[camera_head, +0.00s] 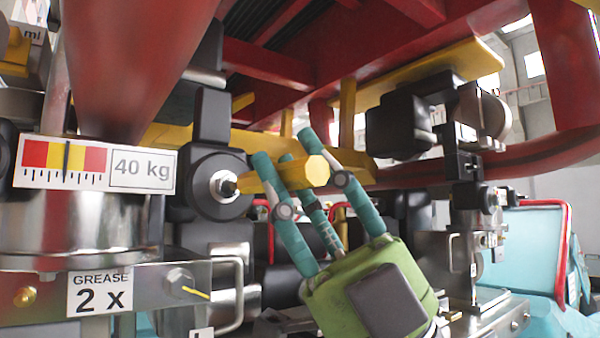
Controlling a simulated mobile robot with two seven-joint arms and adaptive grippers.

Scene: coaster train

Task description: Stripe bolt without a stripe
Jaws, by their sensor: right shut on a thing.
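My right gripper (297,165), a green body with teal fingers, is shut on a yellow hexagonal marker (315,171). The marker lies across between the fingers, its narrow end towards a silver bolt (223,186) in a round black hub. In this view the marker's narrow end overlaps the right side of the bolt head; I cannot tell whether they touch. No stripe shows on the visible part of this bolt. Another bolt (180,283) on the metal bracket at lower left has a yellow stripe running off it. My left gripper is not in view.
A gauge label reading 40 kg (95,165) and a plate reading GREASE 2 x (100,292) are at the left. Red and yellow frame beams (440,65) hang close overhead. Black and metal wheel parts (400,122) stand at the right. A metal handle (238,290) juts out below the hub.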

